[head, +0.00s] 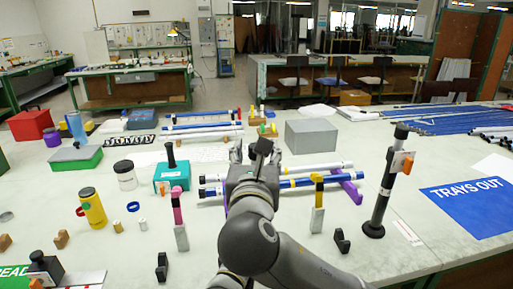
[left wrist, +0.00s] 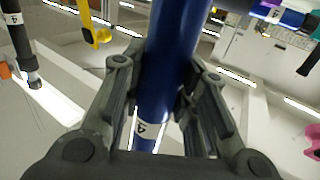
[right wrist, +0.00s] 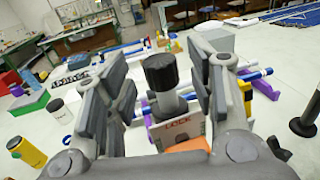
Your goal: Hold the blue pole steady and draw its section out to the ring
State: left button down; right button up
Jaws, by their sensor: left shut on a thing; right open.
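The blue pole (head: 300,183) with white bands lies across the table on purple rests (head: 350,188) in the head view. In the left wrist view my left gripper (left wrist: 165,72) is shut around a blue pole (left wrist: 172,45), with a white band marked 4 (left wrist: 145,130) between its fingers. I do not make out the left gripper in the head view. My right gripper (right wrist: 160,58) is open around a black-capped post (right wrist: 160,72) with a white LOCK plate (right wrist: 178,129). It also shows in the head view (head: 255,150), where its arm hides part of the blue pole.
A black stand (head: 385,180) with an orange tag rises at the right. Yellow (head: 317,190) and pink (head: 178,210) handled tools stand nearby. A grey box (head: 311,135) lies behind the poles. A blue ring (head: 133,207) and yellow bottle (head: 91,207) are left.

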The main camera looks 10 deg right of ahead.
jog(key=shift+x, duration=1.55)
jog(key=shift+c, duration=0.2)
jog(key=shift+r, duration=0.1)
grip_shut()
